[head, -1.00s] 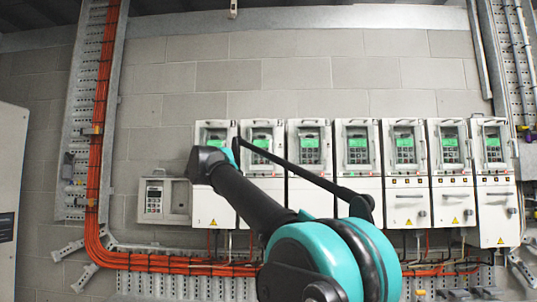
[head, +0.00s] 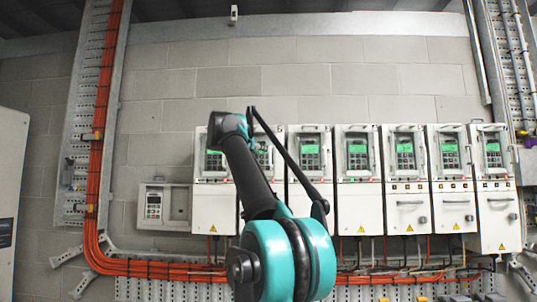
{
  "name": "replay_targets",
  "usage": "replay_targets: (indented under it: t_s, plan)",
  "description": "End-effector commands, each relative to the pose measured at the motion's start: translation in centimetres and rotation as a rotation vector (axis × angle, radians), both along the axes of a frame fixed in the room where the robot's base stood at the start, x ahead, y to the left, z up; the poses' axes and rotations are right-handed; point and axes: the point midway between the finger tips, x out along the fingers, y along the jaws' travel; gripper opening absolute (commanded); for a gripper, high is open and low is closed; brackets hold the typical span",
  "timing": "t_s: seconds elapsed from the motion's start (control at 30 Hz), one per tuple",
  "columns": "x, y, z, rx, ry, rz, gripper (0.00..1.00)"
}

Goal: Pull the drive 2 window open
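Taking the row from the left, drive 2 (head: 277,172) is the second white cabinet. My arm crosses in front of it and hides its left part and much of its window (head: 265,158). A bit of green display shows behind the arm. I cannot tell whether that window is fully shut. My arm's upper end stands in front of drives 1 and 2, near their top edges. My gripper's fingers do not show; they seem hidden behind the arm's end.
Drive 1 (head: 213,212) stands left of drive 2, and drive 3 (head: 310,160) stands right of it, close together. More drives continue rightward. A small keypad box (head: 155,204) is at the left. Orange cables (head: 170,265) run below.

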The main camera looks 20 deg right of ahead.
Motion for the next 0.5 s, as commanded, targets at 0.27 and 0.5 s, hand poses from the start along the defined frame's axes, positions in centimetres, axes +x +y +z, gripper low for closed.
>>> replay_targets:
  t_s: [0.27,0.5]
  plan:
    - [3.4,-4.3,0.0,0.001,-0.001,-0.003,0.30]
    - [5.2,-6.3,0.0,0.001,-0.001,-0.001,0.30]
